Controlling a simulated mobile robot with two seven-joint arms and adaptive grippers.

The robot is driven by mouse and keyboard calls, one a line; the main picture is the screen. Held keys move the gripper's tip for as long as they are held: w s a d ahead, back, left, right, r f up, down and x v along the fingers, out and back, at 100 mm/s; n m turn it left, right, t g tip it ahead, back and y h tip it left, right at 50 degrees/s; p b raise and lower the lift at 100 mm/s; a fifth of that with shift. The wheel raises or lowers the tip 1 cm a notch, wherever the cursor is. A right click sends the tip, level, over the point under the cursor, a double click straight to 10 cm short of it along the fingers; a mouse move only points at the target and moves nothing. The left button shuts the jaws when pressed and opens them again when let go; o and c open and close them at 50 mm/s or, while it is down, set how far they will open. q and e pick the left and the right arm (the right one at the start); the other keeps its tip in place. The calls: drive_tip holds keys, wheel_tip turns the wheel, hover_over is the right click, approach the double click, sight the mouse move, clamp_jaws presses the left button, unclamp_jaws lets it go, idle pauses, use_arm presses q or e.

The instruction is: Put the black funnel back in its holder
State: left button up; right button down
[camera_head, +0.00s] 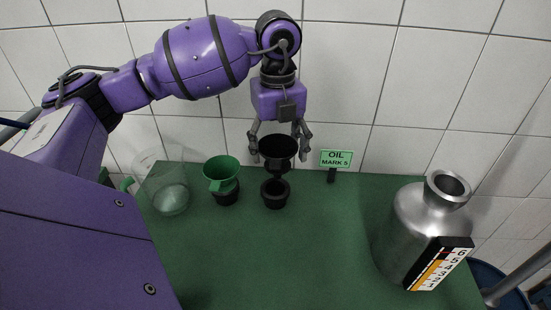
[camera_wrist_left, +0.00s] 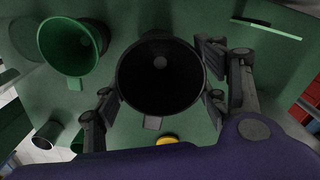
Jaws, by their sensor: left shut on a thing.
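The black funnel (camera_head: 278,150) is between the fingers of my left gripper (camera_head: 279,152), which is shut on it. The funnel is upright, mouth up, over the black holder (camera_head: 275,194) on the green table. Its lower end comes down to or just above the holder's opening; I cannot tell whether it is inside. In the left wrist view the funnel (camera_wrist_left: 160,75) fills the middle, with a finger of the left gripper (camera_wrist_left: 158,95) on each side, and it hides the holder. My right gripper is not in view.
A green funnel (camera_head: 221,172) sits in another black holder (camera_head: 227,196) to the left. A clear jug (camera_head: 170,190) stands further left. An "OIL MARK 5" sign (camera_head: 336,159) stands to the right. A metal can (camera_head: 420,235) with a scale is at right. The table (camera_head: 315,245) is clear in front.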

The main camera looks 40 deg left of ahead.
use_arm(q)
drive_tip(key=shift+a+f, duration=0.3)
drive_tip(key=shift+f, duration=0.05)
drive_tip(key=shift+w+f, duration=0.1)
drive_tip(key=shift+f, duration=1.5)
drive_tip(key=shift+f, duration=0.6)
drive_tip(key=o, duration=1.3)
drive_tip(key=shift+c, duration=0.2)
drive_tip(key=shift+r, duration=0.15)
wheel_tip(320, 180, up, 13)
